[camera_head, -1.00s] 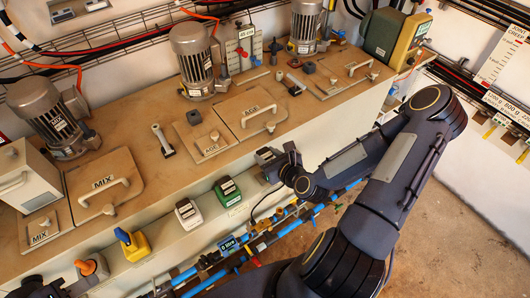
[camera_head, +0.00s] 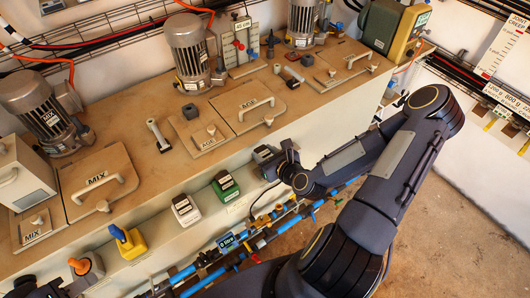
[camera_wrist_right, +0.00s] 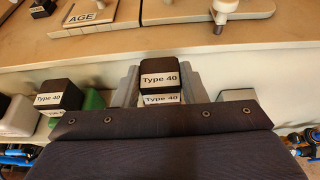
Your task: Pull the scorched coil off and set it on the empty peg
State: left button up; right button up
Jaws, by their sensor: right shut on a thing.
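My right gripper (camera_head: 268,157) is at the front ledge of the bench. In the right wrist view, its grey fingers are shut on a dark block-shaped coil (camera_wrist_right: 158,73) labelled "Type 40". A second "Type 40" label sits directly below it; I cannot tell whether the coil is still seated. Another dark "Type 40" coil (camera_wrist_right: 59,93) sits on a green base, which the head view also shows (camera_head: 226,186). A white unit with a dark top (camera_head: 185,208) stands further left. I cannot make out scorching or an empty peg. My left gripper (camera_head: 42,289) is partly visible at the bottom left; its fingers are unclear.
A loose dark block (camera_head: 192,112) and a grey-handled tool (camera_head: 159,136) lie on the bench top. A yellow unit with a blue knob (camera_head: 130,243) and an orange knob (camera_head: 82,266) stand along the ledge. Blue pipes (camera_head: 240,255) run below it.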

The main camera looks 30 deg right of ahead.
jog(key=shift+f+b, duration=0.9)
jog(key=shift+f, duration=0.5)
jog(key=shift+f+b, duration=2.15)
jog(key=shift+f, duration=0.2)
jog(key=o, duration=1.1)
jog(key=shift+o, duration=0.2)
jog(key=v, duration=0.7)
jog(key=shift+s+r, duration=0.2)
jog(key=shift+s, duration=0.2)
